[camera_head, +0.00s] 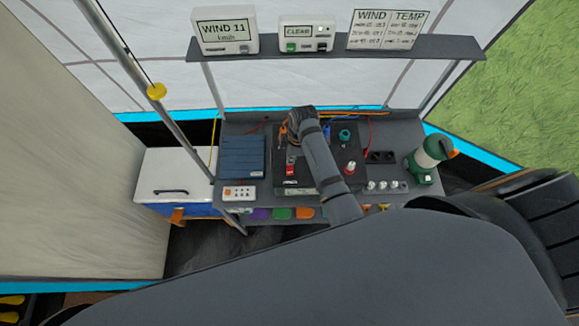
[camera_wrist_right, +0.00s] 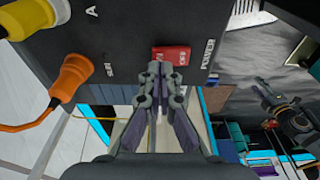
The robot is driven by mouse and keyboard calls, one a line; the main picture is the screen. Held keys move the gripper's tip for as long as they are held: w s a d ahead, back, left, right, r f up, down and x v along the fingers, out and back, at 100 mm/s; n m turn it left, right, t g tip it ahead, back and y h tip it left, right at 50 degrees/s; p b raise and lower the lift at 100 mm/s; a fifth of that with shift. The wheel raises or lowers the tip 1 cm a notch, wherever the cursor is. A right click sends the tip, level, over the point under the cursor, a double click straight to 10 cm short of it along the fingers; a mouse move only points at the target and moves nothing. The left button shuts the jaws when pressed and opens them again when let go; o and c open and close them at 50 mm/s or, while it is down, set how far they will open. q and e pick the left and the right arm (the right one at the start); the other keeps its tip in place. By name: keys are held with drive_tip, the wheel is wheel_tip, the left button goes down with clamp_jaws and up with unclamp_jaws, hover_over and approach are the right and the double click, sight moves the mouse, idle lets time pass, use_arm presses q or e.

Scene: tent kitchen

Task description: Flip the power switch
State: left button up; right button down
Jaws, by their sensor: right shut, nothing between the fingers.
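The power switch is a red rocker (camera_wrist_right: 172,54) on a dark panel, beside the printed word POWER, in the right wrist view. My right gripper (camera_wrist_right: 155,72) is shut and empty. Its tips are at the switch's lower left edge in the wrist view; I cannot tell whether they touch it. In the head view my right gripper (camera_head: 291,140) is over the box, partly hidden by its own arm. My left gripper is not in view.
An orange plug (camera_wrist_right: 70,78) and a yellow plug (camera_wrist_right: 40,15) stick out beside the switch panel. A blue case (camera_head: 242,155) is at the left. A shelf (camera_head: 335,47) with display boxes spans above.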

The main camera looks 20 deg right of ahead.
drive_tip(key=shift+f+b, duration=0.45)
drive_tip(key=shift+f, duration=0.5)
idle(0.6)
wheel_tip(320, 180, up, 2)
drive_tip(key=shift+r+p, duration=0.25)
drive_tip(key=shift+p, duration=0.8)
drive_tip(key=shift+r, duration=2.3)
